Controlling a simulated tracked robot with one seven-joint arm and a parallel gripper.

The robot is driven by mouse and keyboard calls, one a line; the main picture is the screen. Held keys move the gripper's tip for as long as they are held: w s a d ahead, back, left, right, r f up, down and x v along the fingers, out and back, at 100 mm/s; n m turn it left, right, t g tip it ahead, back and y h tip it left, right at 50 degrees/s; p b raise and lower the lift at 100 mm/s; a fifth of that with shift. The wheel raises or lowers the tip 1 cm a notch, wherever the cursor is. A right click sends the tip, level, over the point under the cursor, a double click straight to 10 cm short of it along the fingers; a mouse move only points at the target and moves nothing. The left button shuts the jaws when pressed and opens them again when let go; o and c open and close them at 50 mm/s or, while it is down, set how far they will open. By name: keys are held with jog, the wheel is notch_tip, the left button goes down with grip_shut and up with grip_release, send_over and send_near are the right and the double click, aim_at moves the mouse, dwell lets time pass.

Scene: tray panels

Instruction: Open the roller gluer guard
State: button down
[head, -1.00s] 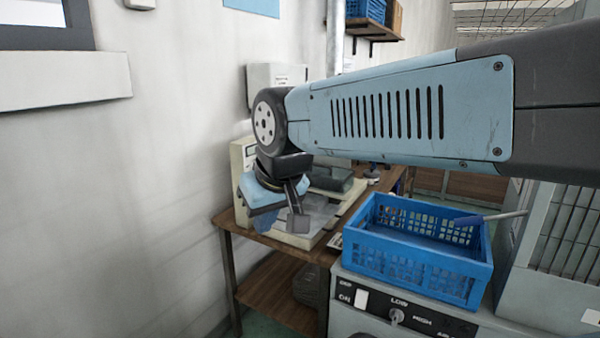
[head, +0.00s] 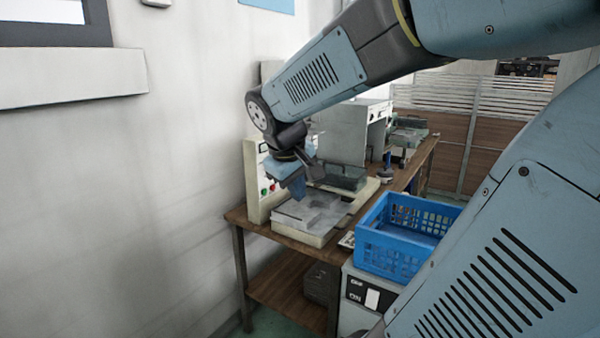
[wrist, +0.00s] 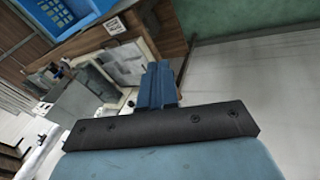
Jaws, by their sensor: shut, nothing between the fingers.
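The roller gluer (head: 318,237) is a cream machine on a wooden bench, with a control box with red and green buttons at its left end. Its guard (head: 312,212) looks like a clear, greyish panel over the front of the bed; I cannot tell its exact angle. My gripper (head: 298,190) is shut and empty, pointing down in front of and above the machine, and hides part of it. In the wrist view my blue fingers (wrist: 158,85) are together, with the machine (wrist: 125,65) beyond them. I see no clear contact with the guard.
A blue crate (head: 397,255) stands on a grey unit with a control panel, right of the machine. A wall (head: 170,200) is close on the left. The wooden bench (head: 290,283) has a lower shelf. A grey box-shaped machine (head: 345,130) stands behind.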

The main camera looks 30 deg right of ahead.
aim_at(333, 170)
jog(key=w+d+f+n+g+h, duration=0.2)
jog(key=w+d+n+h, duration=0.25)
jog(key=w+d, duration=0.65)
jog(key=w+d+f+n+g+h, duration=0.25)
jog(key=w+d+h, duration=0.35)
jog(key=w+d, duration=0.5)
jog(key=w+d+f+n+t+h, duration=0.4)
jog(key=w+d+f+n+t, duration=0.5)
jog(key=w+d+f+n, duration=0.55)
jog(key=w+d+r, duration=0.1)
jog(key=w+d, duration=0.4)
jog(key=d, duration=0.2)
jog(key=shift+m, duration=0.25)
